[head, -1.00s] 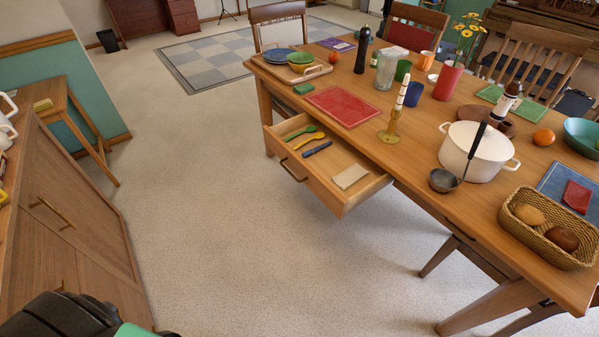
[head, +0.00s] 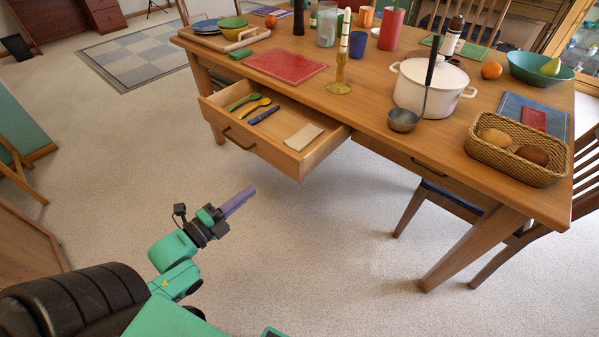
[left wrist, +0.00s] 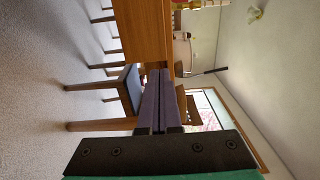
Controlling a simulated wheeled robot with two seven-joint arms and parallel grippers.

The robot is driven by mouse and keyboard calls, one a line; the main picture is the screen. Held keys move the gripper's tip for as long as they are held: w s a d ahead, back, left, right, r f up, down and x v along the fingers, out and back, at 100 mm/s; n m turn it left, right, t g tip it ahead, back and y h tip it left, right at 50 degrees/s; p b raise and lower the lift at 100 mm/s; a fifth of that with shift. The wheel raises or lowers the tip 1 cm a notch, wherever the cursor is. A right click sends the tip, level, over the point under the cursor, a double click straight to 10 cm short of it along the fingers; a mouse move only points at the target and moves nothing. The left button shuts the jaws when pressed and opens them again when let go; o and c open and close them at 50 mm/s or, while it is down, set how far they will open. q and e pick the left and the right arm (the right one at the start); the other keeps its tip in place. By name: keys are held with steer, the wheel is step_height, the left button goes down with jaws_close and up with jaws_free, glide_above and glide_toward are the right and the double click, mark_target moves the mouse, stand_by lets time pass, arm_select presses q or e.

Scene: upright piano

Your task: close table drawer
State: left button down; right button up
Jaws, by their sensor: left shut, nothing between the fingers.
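The table drawer (head: 283,154) stands pulled out from the long side of the wooden table (head: 375,115). A dark handle (head: 238,140) is on its front. Inside lie a green spoon, a yellow spoon, a blue utensil and a folded beige napkin (head: 303,137). My left gripper (head: 240,200) is in front of and below the drawer in the head view, apart from it. Its purple fingers are shut and empty; they also show in the left wrist view (left wrist: 160,100), pointing toward the table side. My right gripper is not in view.
A second, closed drawer with a handle (head: 430,168) is right of the open one. A white pot (head: 428,88), ladle, candle holder and bread basket (head: 515,150) stand on the table. The carpet between me and the drawer is clear.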

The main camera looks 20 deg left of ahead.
mark_target(290, 159)
arm_select(q)
steer(key=b+x, duration=0.1)
steer(key=x, duration=1.2)
steer(key=shift+w+a+b, duration=0.15)
steer(key=shift+w+b, duration=0.1)
steer(key=shift+b, duration=0.05)
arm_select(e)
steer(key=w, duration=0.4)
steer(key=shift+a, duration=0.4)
